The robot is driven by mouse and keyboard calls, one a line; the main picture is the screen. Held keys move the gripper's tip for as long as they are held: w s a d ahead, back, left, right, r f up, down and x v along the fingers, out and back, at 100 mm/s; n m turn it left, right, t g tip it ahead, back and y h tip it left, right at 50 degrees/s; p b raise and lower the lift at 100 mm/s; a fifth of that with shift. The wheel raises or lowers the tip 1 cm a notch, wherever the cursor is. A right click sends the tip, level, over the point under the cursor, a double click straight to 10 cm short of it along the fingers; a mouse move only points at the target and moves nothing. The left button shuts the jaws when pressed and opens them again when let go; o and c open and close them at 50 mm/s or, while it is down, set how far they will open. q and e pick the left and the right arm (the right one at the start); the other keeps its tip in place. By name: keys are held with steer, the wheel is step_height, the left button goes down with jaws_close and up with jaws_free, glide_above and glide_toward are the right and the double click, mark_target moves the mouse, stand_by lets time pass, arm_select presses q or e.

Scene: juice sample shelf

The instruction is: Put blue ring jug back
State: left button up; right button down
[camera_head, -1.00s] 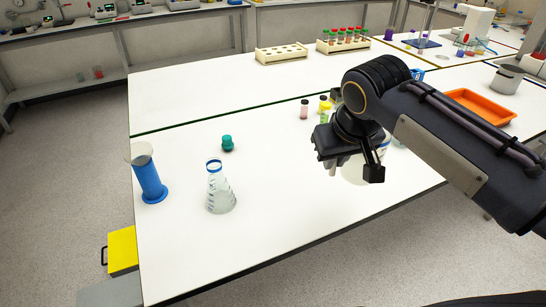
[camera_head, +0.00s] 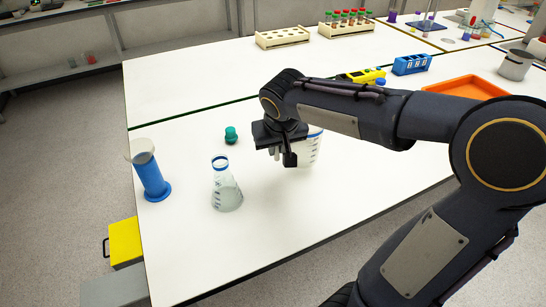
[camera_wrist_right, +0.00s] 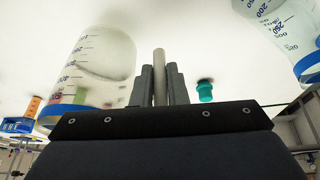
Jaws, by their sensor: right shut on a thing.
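The blue ring jug (camera_head: 314,150) is a clear graduated vessel, partly hidden behind my right gripper (camera_head: 282,156) in the head view. In the right wrist view the jug (camera_wrist_right: 92,68) fills the left side, with its blue band low in the picture. There my right gripper (camera_wrist_right: 165,82) is shut on a pale upright bar (camera_wrist_right: 159,68), which appears to be the jug's handle. I cannot tell whether the jug's base touches the table. My left gripper is not in view.
A conical flask with a blue ring (camera_head: 226,190) stands left of the jug. Beyond it are a blue cylinder (camera_head: 152,178) and a teal stopper (camera_head: 231,135). Tube racks (camera_head: 283,38) and an orange tray (camera_head: 466,87) stand farther back. The white table (camera_head: 200,255) is clear in front.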

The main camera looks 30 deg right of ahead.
steer(key=shift+w+a+f, duration=0.15)
steer(key=shift+w+f, duration=0.25)
steer(key=shift+f, duration=0.15)
steer(key=shift+w+f, duration=0.15)
steer(key=shift+f, duration=1.55)
steer(key=shift+f, duration=0.1)
steer(key=c, duration=1.4)
jaws_free()
steer(key=shift+c, duration=0.2)
steer(key=v, duration=1.1)
steer(key=s+a+f+n+y, duration=0.1)
steer(key=s+a+f+y, duration=0.1)
steer(key=s, duration=0.6)
steer(key=s+a+f+t+y, duration=0.1)
steer(key=s+a+f+y, duration=0.2)
steer(key=s, duration=0.6)
step_height(320, 180, down, 4)
steer(key=shift+a+r+n+y, duration=0.3)
steer(key=shift+a+n, duration=0.1)
steer(key=shift+a, duration=0.75)
steer(key=shift+s, duration=0.15)
